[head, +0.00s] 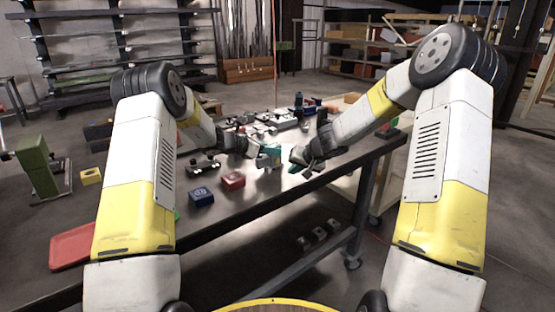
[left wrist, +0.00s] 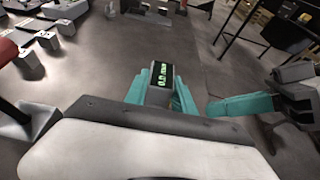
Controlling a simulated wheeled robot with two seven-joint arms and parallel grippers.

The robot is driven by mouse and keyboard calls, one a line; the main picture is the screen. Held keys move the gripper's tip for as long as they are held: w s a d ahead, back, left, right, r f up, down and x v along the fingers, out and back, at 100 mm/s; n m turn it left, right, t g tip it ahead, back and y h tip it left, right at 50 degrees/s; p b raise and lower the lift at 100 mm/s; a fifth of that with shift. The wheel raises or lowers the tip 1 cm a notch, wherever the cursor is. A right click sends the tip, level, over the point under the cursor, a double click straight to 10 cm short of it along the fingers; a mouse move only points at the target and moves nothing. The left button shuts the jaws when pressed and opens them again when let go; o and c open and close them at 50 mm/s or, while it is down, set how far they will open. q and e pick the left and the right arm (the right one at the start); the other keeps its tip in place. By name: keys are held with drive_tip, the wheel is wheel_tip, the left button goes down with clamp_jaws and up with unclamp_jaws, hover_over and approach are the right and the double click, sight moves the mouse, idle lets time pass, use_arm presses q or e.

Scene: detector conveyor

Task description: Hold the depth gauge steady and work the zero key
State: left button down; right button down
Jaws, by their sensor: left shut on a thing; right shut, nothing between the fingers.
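The depth gauge (left wrist: 160,76) shows in the left wrist view as a small dark body with a lit green digit display. My left gripper (head: 268,156) is shut on it, with a teal finger on each side. In the head view the gauge is too small to make out clearly between the fingers. My right gripper (head: 294,166) is shut and empty, just right of the left one. Its teal fingers (left wrist: 240,105) point toward the gauge in the left wrist view, with a small gap between. I cannot make out the zero key.
A blue block (head: 201,196) and a red block (head: 233,181) sit near the table's front edge. A red tray (head: 72,247), a yellow block (head: 91,176) and a green stand (head: 36,165) are at the left. Several parts crowd the table behind the grippers.

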use_arm(q)
drive_tip(key=c, duration=1)
unclamp_jaws()
drive_tip(key=shift+o, duration=0.2)
